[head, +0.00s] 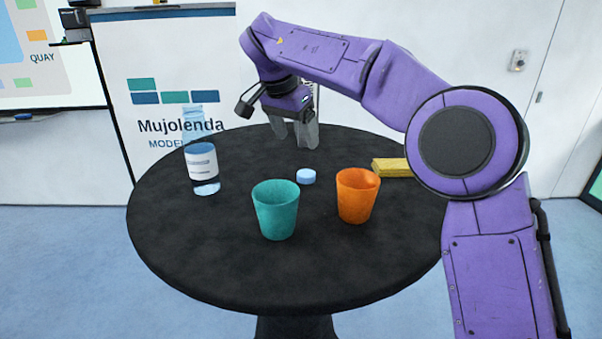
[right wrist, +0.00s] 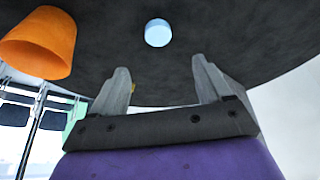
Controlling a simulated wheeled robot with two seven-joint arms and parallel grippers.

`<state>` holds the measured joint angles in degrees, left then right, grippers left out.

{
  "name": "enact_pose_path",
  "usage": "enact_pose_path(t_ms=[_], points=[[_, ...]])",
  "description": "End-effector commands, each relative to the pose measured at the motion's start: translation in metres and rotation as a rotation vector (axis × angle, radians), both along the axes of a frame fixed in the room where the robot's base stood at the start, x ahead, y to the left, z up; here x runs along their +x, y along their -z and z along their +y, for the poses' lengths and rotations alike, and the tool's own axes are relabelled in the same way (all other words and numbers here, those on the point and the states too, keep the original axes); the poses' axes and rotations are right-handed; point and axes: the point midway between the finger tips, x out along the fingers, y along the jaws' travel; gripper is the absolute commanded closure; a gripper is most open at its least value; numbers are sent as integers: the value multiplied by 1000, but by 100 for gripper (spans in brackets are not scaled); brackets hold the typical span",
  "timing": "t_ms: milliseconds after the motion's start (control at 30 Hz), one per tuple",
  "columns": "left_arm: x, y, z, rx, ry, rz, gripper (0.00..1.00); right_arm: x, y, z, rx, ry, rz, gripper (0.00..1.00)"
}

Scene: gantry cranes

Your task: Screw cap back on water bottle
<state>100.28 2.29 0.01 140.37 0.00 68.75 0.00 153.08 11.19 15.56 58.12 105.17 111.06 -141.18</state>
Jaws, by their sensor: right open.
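A clear water bottle (head: 202,165) with a white and blue label stands upright at the left of the round black table. Its top shows no cap. A light blue cap (head: 306,176) lies on the table to the right of the bottle, behind the teal and orange cups. My right gripper (head: 304,143) points down over the far part of the table, behind the cap, open and empty. In the right wrist view the cap (right wrist: 158,32) shows beyond the gap between the open fingers (right wrist: 160,70), apart from them. My left gripper is in neither view.
A teal cup (head: 276,212) and an orange cup (head: 357,197) stand upright in front of the cap. A yellow block (head: 391,167) lies at the right, partly behind my right arm. The black table (head: 215,255) is bare at front left.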

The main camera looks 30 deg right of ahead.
Motion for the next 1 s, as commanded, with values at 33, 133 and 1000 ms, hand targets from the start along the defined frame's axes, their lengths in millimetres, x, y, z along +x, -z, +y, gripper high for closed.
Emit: enact_pose_path(t_ms=[33, 133, 1000], points=[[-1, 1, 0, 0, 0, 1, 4, 3, 3, -1, 0, 1, 3, 22], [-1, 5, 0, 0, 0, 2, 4, 11, 19, -5, -1, 4, 12, 22], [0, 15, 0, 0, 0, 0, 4, 21, 98, -31, -3, 4, 16, 22]])
